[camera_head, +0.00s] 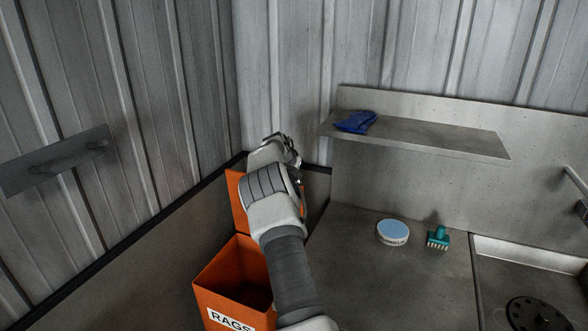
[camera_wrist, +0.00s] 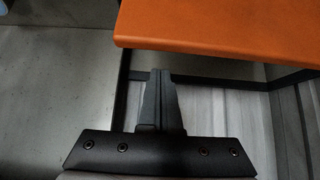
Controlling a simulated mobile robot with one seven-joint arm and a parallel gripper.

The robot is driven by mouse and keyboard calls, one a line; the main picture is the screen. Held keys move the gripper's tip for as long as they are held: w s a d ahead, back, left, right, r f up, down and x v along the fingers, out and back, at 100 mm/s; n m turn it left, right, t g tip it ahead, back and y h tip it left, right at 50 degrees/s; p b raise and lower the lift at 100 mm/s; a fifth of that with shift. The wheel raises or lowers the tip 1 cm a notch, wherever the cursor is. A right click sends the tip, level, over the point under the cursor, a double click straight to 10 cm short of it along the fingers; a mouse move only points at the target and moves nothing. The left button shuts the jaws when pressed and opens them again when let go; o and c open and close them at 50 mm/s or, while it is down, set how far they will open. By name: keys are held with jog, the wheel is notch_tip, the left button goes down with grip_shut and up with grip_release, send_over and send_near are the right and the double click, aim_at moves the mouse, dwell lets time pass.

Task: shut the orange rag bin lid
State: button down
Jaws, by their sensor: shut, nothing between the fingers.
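The orange rag bin (camera_head: 232,270), marked RAGS, stands at the lower middle of the head view with its top open. Its orange lid (camera_head: 237,203) stands raised at the bin's back, partly hidden behind my arm. In the wrist view the lid's edge (camera_wrist: 225,30) fills the upper right. My gripper (camera_wrist: 160,78) is shut and empty, its fingertips pointing toward the lid's edge and appearing just below it. I cannot tell whether they touch. In the head view my own wrist hides the fingers.
A steel counter (camera_head: 345,265) right of the bin holds a round tin (camera_head: 392,232) and a teal brush (camera_head: 438,237). A shelf (camera_head: 440,137) with a blue cloth (camera_head: 356,122) is above. Corrugated walls and a low ledge close in behind and left of the bin.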

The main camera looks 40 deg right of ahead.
jog(key=shift+s+a, duration=0.5)
jog(key=shift+a, duration=0.4)
jog(key=shift+s+a, duration=0.5)
jog(key=shift+a, duration=0.35)
jog(key=shift+a, duration=0.1)
